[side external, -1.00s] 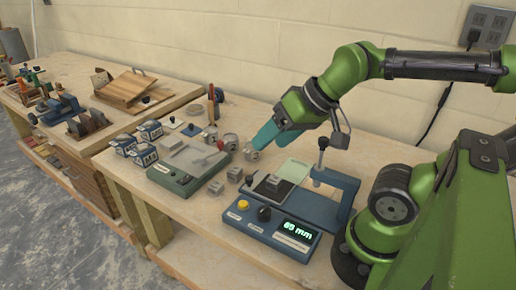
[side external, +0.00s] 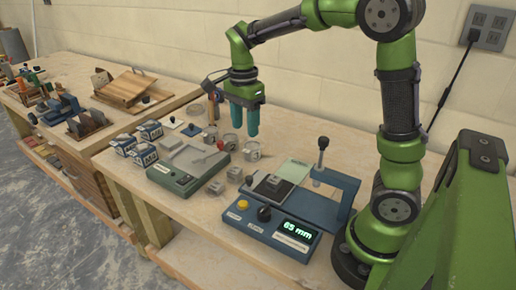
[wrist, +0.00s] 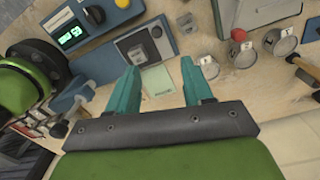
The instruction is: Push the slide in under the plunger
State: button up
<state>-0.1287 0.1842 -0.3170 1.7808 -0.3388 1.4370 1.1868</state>
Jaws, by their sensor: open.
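The slide (side external: 267,188) is a dark plate carrying a small grey block, set in the blue measuring device (side external: 280,240). It also shows in the wrist view (wrist: 139,46), beyond my fingers. The plunger (side external: 322,158) is a black-knobbed rod standing upright on the device's blue arm, with a pale cylinder below. The slide sits to the left of the plunger, not beneath it. A pale green sheet (side external: 292,171) lies at the slide's back edge. My gripper (side external: 244,134) is open and empty, its teal fingers pointing down behind and left of the device. It also shows in the wrist view (wrist: 160,70).
Metal cups (side external: 252,150) stand just below and around my fingers. A green-grey tray device (side external: 188,168), small grey blocks and labelled cubes (side external: 144,154) lie to the left. The device's front has a lit display (side external: 297,228) reading about 65 mm, a yellow button and a black knob.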

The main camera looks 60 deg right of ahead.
aim_at(249, 177)
jog(key=f+m, duration=0.1)
jog(key=f, duration=0.9)
jog(key=s+f+m, duration=0.1)
jog(key=f, duration=0.5)
jog(key=shift+a+m, duration=0.15)
jog(key=shift+m, duration=0.15)
jog(key=shift+c, duration=0.3)
grip_shut()
